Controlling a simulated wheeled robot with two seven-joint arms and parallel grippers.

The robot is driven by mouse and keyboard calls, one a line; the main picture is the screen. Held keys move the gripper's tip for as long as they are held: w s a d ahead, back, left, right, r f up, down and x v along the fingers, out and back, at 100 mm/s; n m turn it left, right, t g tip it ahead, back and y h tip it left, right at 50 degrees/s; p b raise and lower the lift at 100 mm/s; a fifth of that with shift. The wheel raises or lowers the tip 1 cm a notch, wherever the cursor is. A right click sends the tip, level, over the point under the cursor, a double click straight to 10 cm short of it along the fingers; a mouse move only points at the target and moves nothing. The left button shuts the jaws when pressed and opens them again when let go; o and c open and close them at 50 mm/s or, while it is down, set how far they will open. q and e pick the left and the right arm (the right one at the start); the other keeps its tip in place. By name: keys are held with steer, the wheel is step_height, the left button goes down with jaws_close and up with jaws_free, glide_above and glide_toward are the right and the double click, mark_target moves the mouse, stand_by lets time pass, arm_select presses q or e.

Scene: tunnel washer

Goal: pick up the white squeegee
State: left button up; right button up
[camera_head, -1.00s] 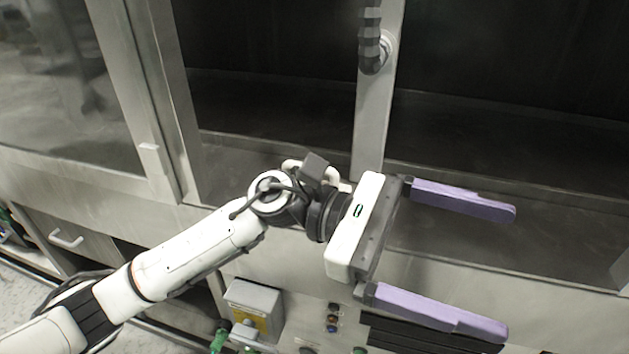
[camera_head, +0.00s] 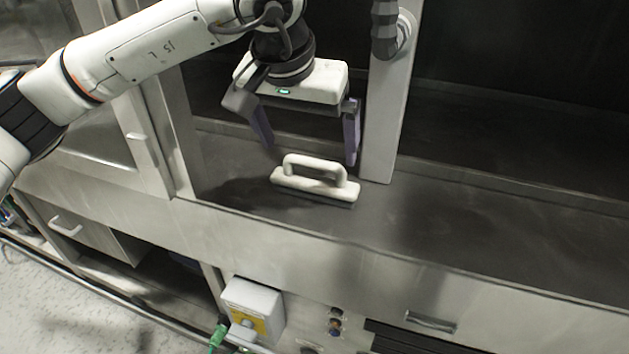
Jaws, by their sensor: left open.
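The white squeegee (camera_head: 316,185) lies on the dark floor of the washer cabinet, near its front edge. Its raised handle loop faces up, and a dark strip shows along its lower right edge. My left gripper (camera_head: 311,154) is open and points down above and just behind the squeegee. Its two purple fingers are spread wide, one toward each end of the handle. Nothing is between them that I can see held, and I cannot tell whether a finger touches the squeegee. My right gripper is not in view.
A glass door frame (camera_head: 165,130) is on the left. The cabinet floor right of the post is clear. A grey box (camera_head: 252,303) is on the front below.

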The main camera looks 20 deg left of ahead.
mark_target(313, 163)
arm_select(q)
steer(key=p+x, duration=0.1)
steer(key=x, duration=0.5)
steer(key=shift+w+f, duration=0.2)
steer(key=shift+f, duration=0.15)
steer(key=shift+d, duration=0.1)
steer(key=c, duration=1.3)
